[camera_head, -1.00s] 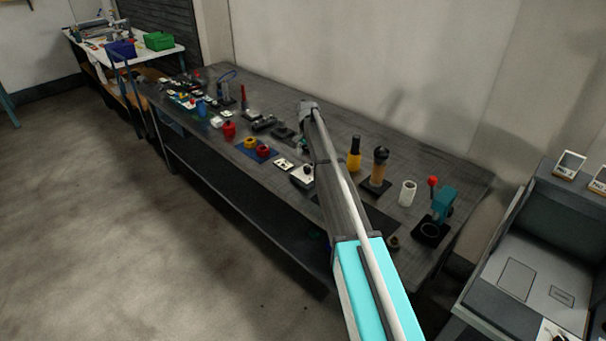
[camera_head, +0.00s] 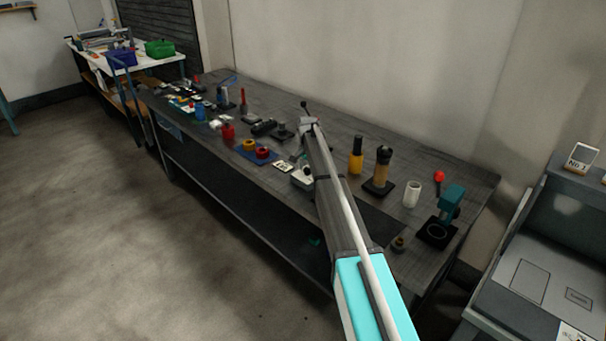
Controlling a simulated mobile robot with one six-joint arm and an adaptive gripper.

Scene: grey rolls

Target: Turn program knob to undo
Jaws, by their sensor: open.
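I cannot pick out the program knob for certain. A small whitish box (camera_head: 301,180) stands at the bench's front edge, left of my arm and partly covered by it. A small pale plate with dark marks (camera_head: 283,167) lies to its left. My arm reaches from the bottom of the picture up over the bench, and its far end is above the middle of the bench. My gripper is not visible; the arm hides the area around its end.
The dark bench (camera_head: 420,180) holds many small items. Right of my arm stand a yellow bottle (camera_head: 356,157), a tan-and-black tool (camera_head: 381,172), a white cylinder (camera_head: 411,194) and a teal press (camera_head: 451,204).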

